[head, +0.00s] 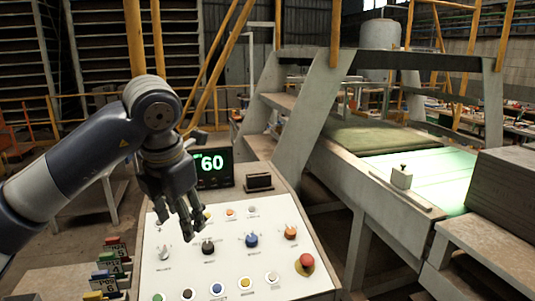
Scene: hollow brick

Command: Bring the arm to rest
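My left arm comes in from the left, bent at a dark joint, with its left gripper (181,226) pointing down over the upper left of a white control panel (222,264). Its dark fingers are spread apart with nothing seen between them. They overlap part of the panel in the picture; whether they touch it I cannot tell. A black knob (208,246) is just right of the fingertips, and a grey knob (164,252) is below left of them. My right gripper is not in view.
The panel also carries a blue knob (251,240), an orange knob (291,232), a red mushroom button (305,263) and several small buttons. A display reading 60 (212,168) stands behind it. A conveyor (425,177) is at right. Coloured labelled blocks (112,263) sit at lower left.

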